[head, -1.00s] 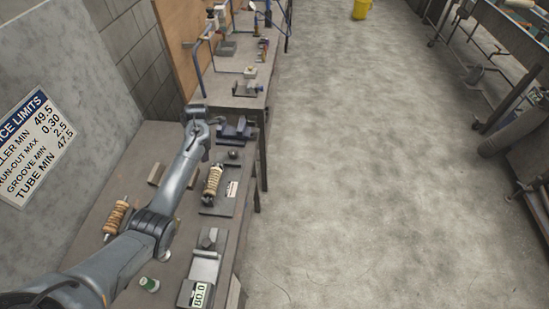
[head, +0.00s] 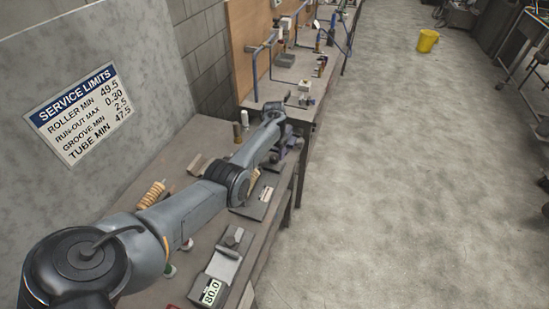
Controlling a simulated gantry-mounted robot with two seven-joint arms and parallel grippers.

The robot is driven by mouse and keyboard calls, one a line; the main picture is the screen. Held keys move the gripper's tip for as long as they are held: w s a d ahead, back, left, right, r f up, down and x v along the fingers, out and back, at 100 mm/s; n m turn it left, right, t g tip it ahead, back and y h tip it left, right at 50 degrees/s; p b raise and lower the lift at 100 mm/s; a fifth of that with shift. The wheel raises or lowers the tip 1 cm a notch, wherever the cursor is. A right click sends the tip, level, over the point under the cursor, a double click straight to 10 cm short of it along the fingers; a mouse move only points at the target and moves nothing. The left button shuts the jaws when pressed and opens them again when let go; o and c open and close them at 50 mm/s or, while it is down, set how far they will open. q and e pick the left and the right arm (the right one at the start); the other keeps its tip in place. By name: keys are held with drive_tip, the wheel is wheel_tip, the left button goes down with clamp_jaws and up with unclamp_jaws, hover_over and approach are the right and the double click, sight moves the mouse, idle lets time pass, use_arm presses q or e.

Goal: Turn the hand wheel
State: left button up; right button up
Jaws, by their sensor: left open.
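I cannot make out the hand wheel for certain in the head view. My left arm reaches from the lower left across the workbench (head: 188,272). My left gripper (head: 275,112) is at its far end, small and mostly hidden by my own wrist. It is over the far end of this bench, close to a dark blue vise-like fixture (head: 291,146), which my arm partly covers. I cannot tell whether they touch. The gripper is open, and I see nothing held in it. My right gripper is out of view.
A gauge block reading 80.0 (head: 212,290) and a ribbed tan roller (head: 152,194) are on the near bench. A service limits sign (head: 78,114) hangs on the grey panel. A second bench with blue pipes stands beyond. A yellow bucket (head: 427,41) is on the open floor.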

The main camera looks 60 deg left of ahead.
sight(274, 157)
use_arm(q)
drive_tip(key=shift+f+b, duration=0.4)
drive_tip(key=shift+f, duration=1.25)
drive_tip(key=c, duration=1.1)
drive_tip(key=shift+o, duration=0.2)
drive_tip(key=shift+m, duration=0.4)
